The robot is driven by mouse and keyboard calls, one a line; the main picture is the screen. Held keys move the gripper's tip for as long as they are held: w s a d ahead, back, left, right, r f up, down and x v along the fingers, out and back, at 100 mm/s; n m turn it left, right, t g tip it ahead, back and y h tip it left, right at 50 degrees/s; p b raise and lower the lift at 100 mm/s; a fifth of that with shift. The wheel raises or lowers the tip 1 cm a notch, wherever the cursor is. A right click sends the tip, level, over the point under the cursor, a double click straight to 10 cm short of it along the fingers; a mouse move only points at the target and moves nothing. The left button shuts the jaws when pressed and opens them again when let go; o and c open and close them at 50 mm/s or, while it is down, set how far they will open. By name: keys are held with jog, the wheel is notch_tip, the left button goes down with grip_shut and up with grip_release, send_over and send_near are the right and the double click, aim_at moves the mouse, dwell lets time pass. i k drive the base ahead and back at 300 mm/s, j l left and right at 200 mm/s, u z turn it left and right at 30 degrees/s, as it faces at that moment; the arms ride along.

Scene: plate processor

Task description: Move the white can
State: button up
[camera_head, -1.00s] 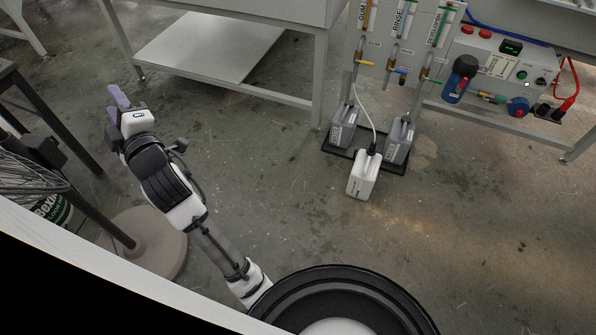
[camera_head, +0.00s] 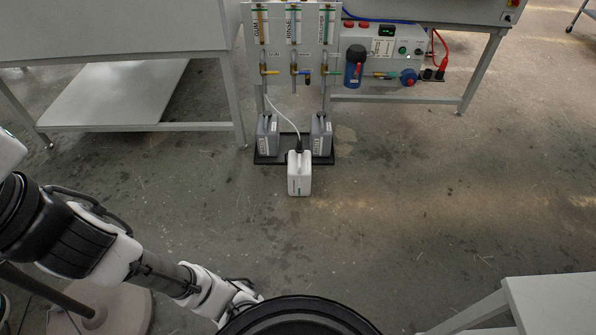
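The white can (camera_head: 299,180) stands upright on the floor at the front edge of a black tray (camera_head: 266,160), near the middle of the head view. A dark cap sits on its top, and a thin pale hose runs up from it toward the panel behind. Two grey cans, one left (camera_head: 267,136) and one right (camera_head: 320,136), stand on the tray behind it. My arm reaches out to the left, well apart from the can. My gripper is outside the picture.
A panel with valves (camera_head: 294,70) and a control box (camera_head: 392,47) stand behind the cans. A table with a low shelf (camera_head: 113,93) is at the left, and a pale table (camera_head: 552,298) is at the lower right. The floor before the can is clear.

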aim_at(299, 174)
jog(key=i+l, duration=0.15)
jog(key=i, duration=0.55)
jog(key=i+l, duration=0.15)
jog(key=i, duration=0.55)
jog(key=i+l, duration=0.15)
jog(key=i, duration=0.6)
